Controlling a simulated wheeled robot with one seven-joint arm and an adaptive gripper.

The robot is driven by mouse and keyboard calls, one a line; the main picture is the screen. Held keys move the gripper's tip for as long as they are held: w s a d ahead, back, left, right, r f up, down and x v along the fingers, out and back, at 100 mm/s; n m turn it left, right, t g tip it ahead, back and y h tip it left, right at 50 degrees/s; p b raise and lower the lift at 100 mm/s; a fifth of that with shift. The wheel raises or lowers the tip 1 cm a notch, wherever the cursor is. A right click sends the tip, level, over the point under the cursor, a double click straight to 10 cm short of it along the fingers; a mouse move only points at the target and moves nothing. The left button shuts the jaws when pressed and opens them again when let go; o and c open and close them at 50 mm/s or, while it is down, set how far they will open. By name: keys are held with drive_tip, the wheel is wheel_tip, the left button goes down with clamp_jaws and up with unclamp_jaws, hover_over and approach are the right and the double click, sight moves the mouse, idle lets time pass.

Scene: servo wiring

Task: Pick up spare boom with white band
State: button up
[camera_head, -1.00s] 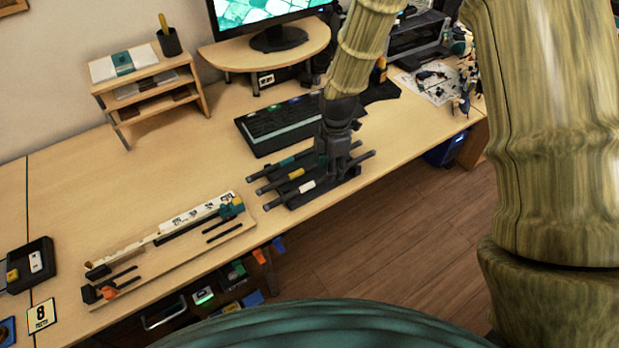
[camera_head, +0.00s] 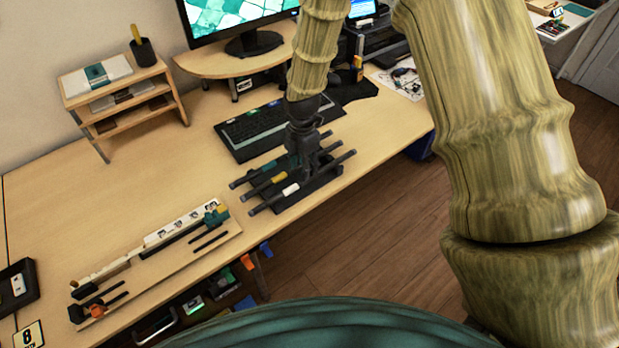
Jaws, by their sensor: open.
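Several dark booms lie side by side across a black rack near the table's front edge. The spare boom with the white band (camera_head: 290,189) is the nearest of them; the one behind it has a yellow band (camera_head: 279,177), and the farthest has a teal band (camera_head: 270,165). My gripper (camera_head: 304,168) points down over the rack (camera_head: 318,184), right of the white band. It is open. Its fingertips are small and dark against the rack, so I cannot tell whether they touch the boom.
A wooden board (camera_head: 225,243) with a white strip and dark rods lies to the left. A keyboard (camera_head: 260,130) is behind the rack, and a monitor stand (camera_head: 207,63) is farther back. A small shelf (camera_head: 100,113) stands back left. The table between is clear.

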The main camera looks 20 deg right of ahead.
drive_tip(key=shift+d+f+p, duration=0.2)
drive_tip(key=shift+f+p, duration=0.2)
drive_tip(key=shift+f, duration=0.55)
drive_tip(key=shift+d+f+p, duration=0.2)
drive_tip(key=shift+f+p, duration=0.2)
drive_tip(key=shift+f, duration=1.15)
clamp_jaws()
